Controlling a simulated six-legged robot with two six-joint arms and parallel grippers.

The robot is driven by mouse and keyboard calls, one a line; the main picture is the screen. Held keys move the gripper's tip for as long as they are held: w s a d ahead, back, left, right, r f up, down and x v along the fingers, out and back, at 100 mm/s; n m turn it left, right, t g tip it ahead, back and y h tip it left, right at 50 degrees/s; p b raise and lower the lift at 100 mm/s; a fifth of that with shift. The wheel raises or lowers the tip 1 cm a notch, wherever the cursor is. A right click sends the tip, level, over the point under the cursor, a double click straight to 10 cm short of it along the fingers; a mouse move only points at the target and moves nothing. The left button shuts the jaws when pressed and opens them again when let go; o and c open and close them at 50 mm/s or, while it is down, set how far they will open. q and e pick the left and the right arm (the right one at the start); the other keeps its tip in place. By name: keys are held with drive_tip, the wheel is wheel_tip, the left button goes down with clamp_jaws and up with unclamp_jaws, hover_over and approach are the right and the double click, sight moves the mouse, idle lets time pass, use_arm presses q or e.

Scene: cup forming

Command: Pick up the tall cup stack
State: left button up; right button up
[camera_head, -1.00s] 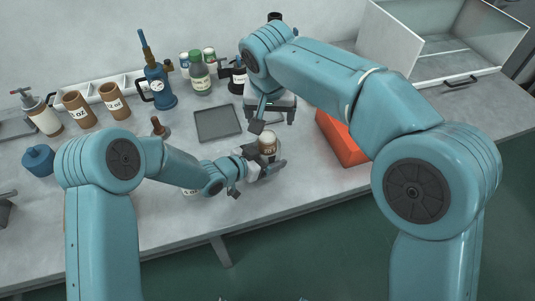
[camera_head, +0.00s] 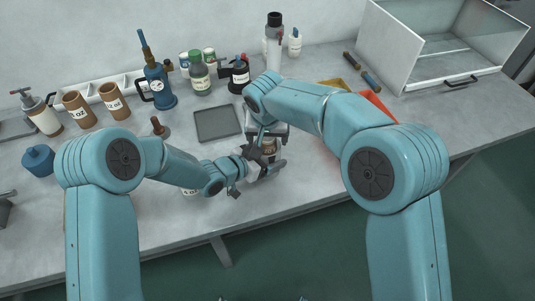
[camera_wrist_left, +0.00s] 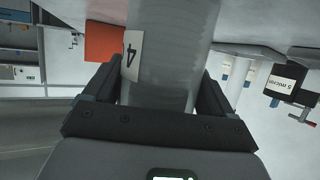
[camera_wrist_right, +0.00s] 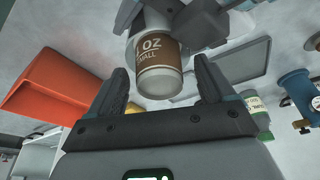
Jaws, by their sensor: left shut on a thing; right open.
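My left gripper (camera_head: 268,168) is shut on a grey cylinder (camera_wrist_left: 172,55) with a white label reading "4", which fills the space between its fingers in the left wrist view. A brown cup (camera_wrist_right: 157,58) with a pale end and white "OZ WALL" print shows by the left gripper in the right wrist view; whether it is one cup or several nested is not clear. In the head view the cup (camera_head: 268,147) is partly covered by my right gripper (camera_head: 265,130). The right gripper is open, its fingers (camera_wrist_right: 163,68) either side of the cup with gaps.
Brown cups (camera_head: 78,108) stand at the back left near a blue torch-like tool (camera_head: 158,85). A grey tray (camera_head: 217,124) lies behind the left gripper. A red bin (camera_wrist_right: 50,92) lies to the right, partly hidden by my right arm in the head view. Bottles stand at the back.

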drive_tip(key=shift+s, duration=0.1)
drive_tip(key=shift+c, duration=0.3)
use_arm(q)
drive_tip(key=shift+s+d, duration=0.1)
use_arm(e)
drive_tip(key=shift+d+r, duration=0.1)
drive_tip(key=c, duration=1.4)
wheel_tip(320, 180, up, 18)
use_arm(q)
drive_tip(key=o, duration=0.8)
